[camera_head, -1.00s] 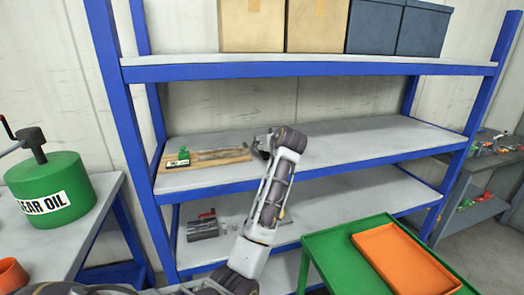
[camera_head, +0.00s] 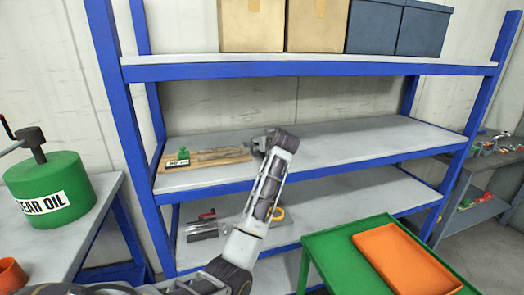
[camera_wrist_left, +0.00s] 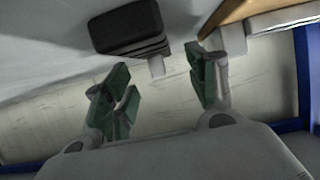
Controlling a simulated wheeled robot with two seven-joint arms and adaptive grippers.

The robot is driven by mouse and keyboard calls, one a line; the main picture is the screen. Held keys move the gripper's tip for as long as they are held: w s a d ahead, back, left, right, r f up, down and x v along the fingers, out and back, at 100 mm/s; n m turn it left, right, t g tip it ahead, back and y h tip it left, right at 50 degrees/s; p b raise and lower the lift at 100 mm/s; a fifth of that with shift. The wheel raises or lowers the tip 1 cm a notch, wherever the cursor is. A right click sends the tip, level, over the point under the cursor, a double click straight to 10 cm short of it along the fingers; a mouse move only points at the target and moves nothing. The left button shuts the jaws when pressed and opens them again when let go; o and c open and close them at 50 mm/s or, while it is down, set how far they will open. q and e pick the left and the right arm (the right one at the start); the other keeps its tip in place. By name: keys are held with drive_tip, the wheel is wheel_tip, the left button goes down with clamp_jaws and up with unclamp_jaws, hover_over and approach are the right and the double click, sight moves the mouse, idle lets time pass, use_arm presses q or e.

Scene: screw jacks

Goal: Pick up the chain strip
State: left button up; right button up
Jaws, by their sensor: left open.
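A wooden board (camera_head: 205,158) lies on the left part of the middle shelf. A dark narrow strip (camera_head: 232,154), which looks like the chain strip, lies along its right part; its links are too small to make out. A small green labelled thing (camera_head: 180,158) stands at the board's left. My left gripper (camera_head: 259,143) is just right of the board, its fingers hardly visible there. In the left wrist view its green-padded fingers (camera_wrist_left: 162,85) are apart with nothing between them. A dark ribbed block (camera_wrist_left: 128,27) shows beyond them; I cannot tell what it is. My right gripper is out of view.
The middle shelf (camera_head: 370,142) is clear on the right. The shelf above carries cardboard and blue boxes (camera_head: 252,25). Below lie a grey block with a red part (camera_head: 202,228) and a yellow ring (camera_head: 278,213). A green table (camera_head: 325,245) holds an orange tray (camera_head: 400,262).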

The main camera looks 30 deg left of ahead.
use_arm(q)
clamp_jaws()
idle(0.3)
drive_tip(key=shift+r, duration=0.1)
drive_tip(key=shift+r, duration=0.85)
wheel_tip(320, 180, up, 8)
drive_tip(key=p, duration=0.1)
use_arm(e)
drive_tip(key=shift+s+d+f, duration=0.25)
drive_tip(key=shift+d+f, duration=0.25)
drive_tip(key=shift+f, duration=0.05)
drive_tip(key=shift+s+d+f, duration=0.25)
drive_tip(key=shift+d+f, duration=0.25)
use_arm(q)
drive_tip(key=shift+r, duration=0.1)
